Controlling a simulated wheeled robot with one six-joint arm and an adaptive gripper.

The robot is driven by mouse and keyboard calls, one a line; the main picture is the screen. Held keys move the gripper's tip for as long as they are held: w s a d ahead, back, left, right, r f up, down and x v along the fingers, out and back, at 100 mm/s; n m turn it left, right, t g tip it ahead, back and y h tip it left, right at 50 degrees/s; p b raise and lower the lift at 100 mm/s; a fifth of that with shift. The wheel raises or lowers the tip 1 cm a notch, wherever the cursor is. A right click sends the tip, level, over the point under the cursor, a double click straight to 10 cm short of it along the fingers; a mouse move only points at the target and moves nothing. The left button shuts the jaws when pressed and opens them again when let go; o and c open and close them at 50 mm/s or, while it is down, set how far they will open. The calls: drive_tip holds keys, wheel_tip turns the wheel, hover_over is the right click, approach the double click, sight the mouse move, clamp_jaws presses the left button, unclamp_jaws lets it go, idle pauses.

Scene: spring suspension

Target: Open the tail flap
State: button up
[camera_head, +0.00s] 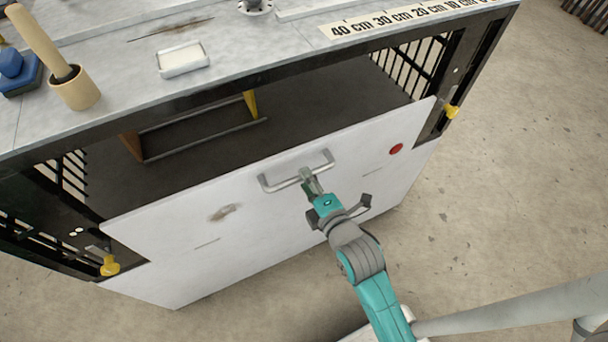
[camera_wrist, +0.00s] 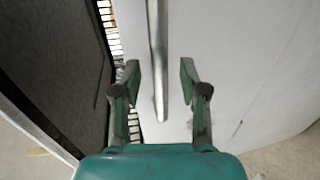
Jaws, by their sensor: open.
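The tail flap (camera_head: 190,255) is a white panel across the front of the bench-like box, with a dark gap open above its top edge. Its grey bar handle (camera_head: 280,184) sits near the top middle. My gripper (camera_head: 308,180) is at the right part of this handle. In the wrist view the handle bar (camera_wrist: 157,30) runs between the two fingers of my gripper (camera_wrist: 160,80), which stand apart on either side of it. A yellow latch (camera_head: 110,266) is at the flap's left end and another yellow latch (camera_head: 451,111) at its right end.
The concrete floor (camera_head: 510,180) at right is clear.

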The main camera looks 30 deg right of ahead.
drive_tip(key=shift+x, duration=1.25)
clamp_jaws()
